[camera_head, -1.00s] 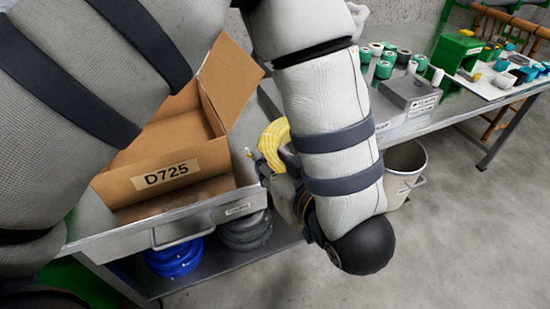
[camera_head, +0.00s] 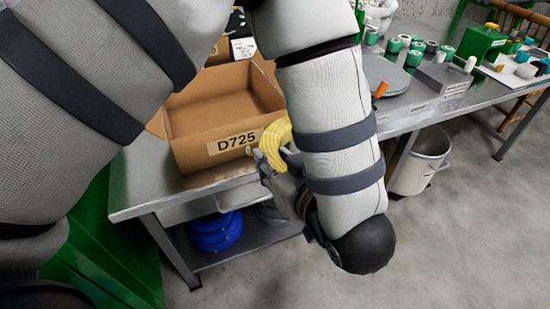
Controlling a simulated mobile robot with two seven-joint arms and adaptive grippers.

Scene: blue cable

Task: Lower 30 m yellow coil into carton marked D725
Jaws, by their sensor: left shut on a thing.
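My left gripper (camera_head: 270,160) is shut on the yellow coil (camera_head: 275,140), which shows as a curved bundle of yellow cable. My forearm hides part of the coil. The open cardboard carton marked D725 (camera_head: 188,158) stands on the metal bench, its label facing me. The coil shows just in front of the carton's right front corner and overlaps it in the picture. I cannot tell its height above the bench, but it is not inside the carton. My right gripper is not in view.
The metal bench (camera_head: 150,195) has blue coils (camera_head: 214,232) on its lower shelf. A green cabinet (camera_head: 100,235) stands at left, a pale bin (camera_head: 420,165) at right. Green spools (camera_head: 394,45) and a grey box (camera_head: 440,80) stand on the bench at right.

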